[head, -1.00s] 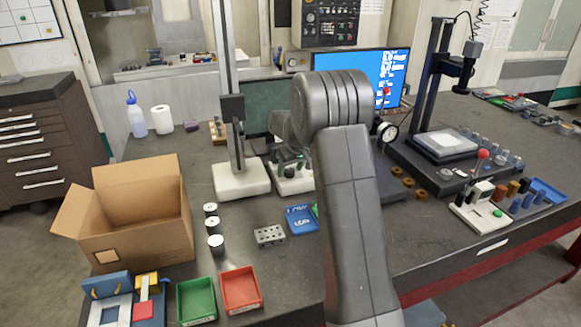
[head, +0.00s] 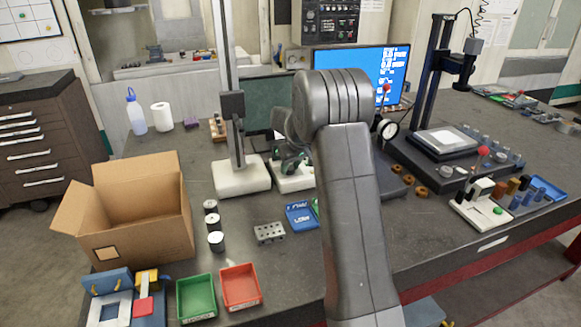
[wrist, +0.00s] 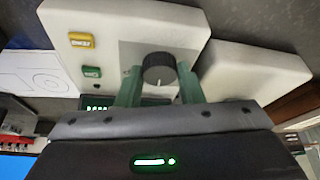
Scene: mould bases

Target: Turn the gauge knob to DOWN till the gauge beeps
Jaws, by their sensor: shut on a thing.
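The black gauge knob (wrist: 159,69) sits on the gauge's white body (wrist: 125,30), between the two green fingers of my gripper (wrist: 160,75). The fingers are shut on its sides. A white mark on the knob points toward the bottom of the wrist view. A green-digit display (wrist: 97,107) is mostly hidden behind the gripper; its reading cannot be made out. In the head view my gripper (head: 293,163) is low over the white gauge base (head: 293,184), partly hidden by my arm.
A yellow button (wrist: 83,40) and a green button (wrist: 92,72) are on the gauge body. A white-based stand with a tall column (head: 240,178) is close at left. A blue tray (head: 301,217) and a holed metal block (head: 269,233) lie in front.

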